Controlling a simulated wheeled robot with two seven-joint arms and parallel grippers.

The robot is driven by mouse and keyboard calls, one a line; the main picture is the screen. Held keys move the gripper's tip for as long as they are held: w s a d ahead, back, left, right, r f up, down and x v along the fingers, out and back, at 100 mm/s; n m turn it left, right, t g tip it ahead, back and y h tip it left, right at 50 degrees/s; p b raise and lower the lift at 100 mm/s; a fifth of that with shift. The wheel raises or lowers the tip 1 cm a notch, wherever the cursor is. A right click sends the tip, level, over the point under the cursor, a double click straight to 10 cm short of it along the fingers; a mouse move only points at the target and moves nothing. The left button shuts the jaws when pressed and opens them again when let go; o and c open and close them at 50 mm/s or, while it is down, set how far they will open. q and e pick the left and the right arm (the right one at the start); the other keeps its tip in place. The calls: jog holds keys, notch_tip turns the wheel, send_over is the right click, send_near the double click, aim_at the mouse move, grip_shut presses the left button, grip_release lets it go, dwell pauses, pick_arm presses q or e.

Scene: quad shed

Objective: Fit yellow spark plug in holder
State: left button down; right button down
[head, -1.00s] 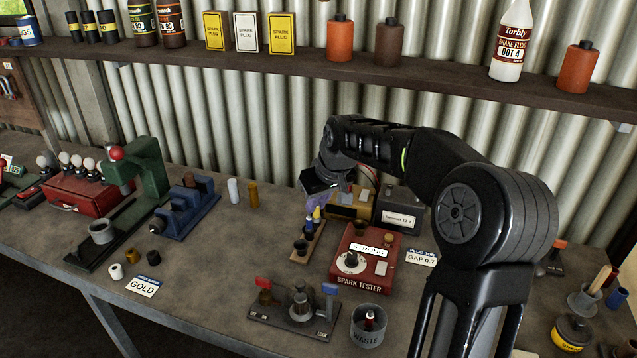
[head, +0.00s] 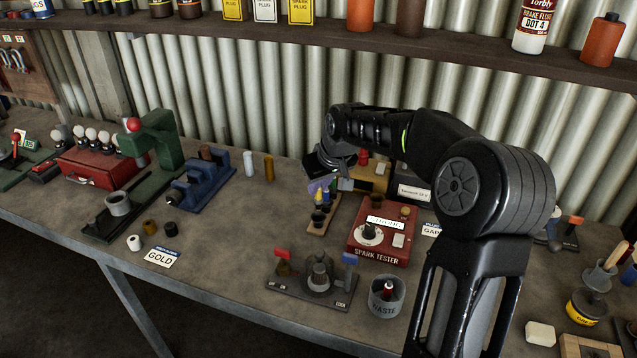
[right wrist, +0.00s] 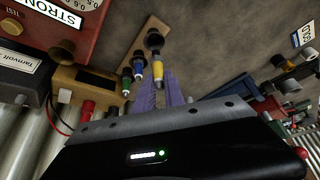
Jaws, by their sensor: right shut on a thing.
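The yellow spark plug (right wrist: 158,70) is in my right gripper (right wrist: 162,98), between its purple fingers, in the right wrist view. Its tip is close to a dark cup (right wrist: 154,39) on the wooden holder; I cannot tell whether it touches. The holder (head: 313,230) is a narrow wooden strip on the bench, left of the red spark tester. My left gripper is out of view.
The red spark tester (head: 372,251) stands close right of the holder, with a dark yellow box (head: 371,181) behind. A clamp fixture (head: 312,290) and a grey waste cup (head: 386,298) are in front. Bench space left of the holder is clear.

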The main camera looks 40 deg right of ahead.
aim_at(320, 200)
jog(key=shift+f+b, duration=0.45)
jog(key=shift+f, duration=0.55)
dwell(0.7)
jog(key=shift+f+b, duration=1.6)
jog(key=shift+f, duration=0.15)
dwell(0.9)
dwell(0.3)
jog(key=c, duration=1.3)
grip_release()
jog(key=shift+c, duration=0.2)
jog(key=shift+o, duration=0.3)
jog(key=o, duration=0.4)
jog(key=shift+c, duration=0.2)
